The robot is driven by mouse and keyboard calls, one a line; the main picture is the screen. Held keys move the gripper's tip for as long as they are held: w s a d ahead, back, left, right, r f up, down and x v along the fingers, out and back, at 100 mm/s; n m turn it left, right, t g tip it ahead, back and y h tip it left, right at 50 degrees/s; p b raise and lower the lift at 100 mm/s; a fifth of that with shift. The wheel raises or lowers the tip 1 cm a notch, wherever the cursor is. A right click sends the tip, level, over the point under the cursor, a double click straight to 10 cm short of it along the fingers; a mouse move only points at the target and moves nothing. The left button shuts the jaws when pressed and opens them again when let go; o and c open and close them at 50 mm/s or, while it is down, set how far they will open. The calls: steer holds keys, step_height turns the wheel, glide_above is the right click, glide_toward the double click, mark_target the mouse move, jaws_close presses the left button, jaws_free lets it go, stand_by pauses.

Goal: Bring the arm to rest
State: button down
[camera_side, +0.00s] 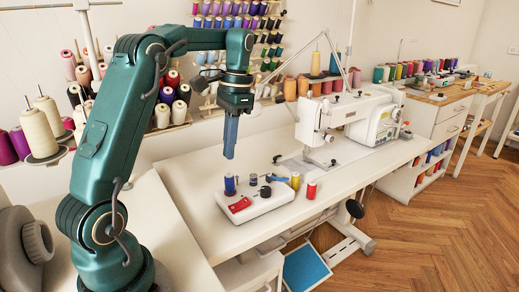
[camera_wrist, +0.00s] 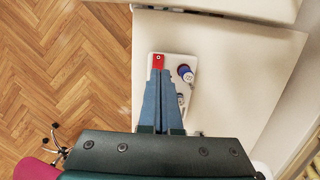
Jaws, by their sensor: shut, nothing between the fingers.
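My arm is green and bent over the white sewing table (camera_side: 180,205). My gripper (camera_side: 229,156) points down with its two blue-grey fingers together and nothing between them. It hangs in the air above the table, apart from the small white device (camera_side: 262,207) below it. In the wrist view my gripper (camera_wrist: 160,76) shows its fingers closed side by side, covering part of the white device (camera_wrist: 187,61).
The white device has a red switch (camera_side: 239,205) and a blue spool (camera_side: 230,184). Yellow (camera_side: 295,181) and red (camera_side: 311,190) spools stand beside it. A white sewing machine (camera_side: 345,118) stands to the right. Thread racks line the wall behind. The table's left part is clear.

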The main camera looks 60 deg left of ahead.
steer(key=shift+r, duration=0.1)
steer(key=s+d+r+m+t+y, duration=0.1)
steer(key=s+d+r+t, duration=0.15)
steer(key=d, duration=0.25)
steer(key=s+d+r+m+t, duration=0.1)
steer(key=s+d+r, duration=0.1)
steer(key=d+r, duration=0.25)
steer(key=s+d+f+n+t+h, duration=0.1)
steer(key=s+d+f+t, duration=0.3)
steer(key=s+d+f, duration=0.3)
steer(key=shift+n, duration=0.4)
stand_by(0.4)
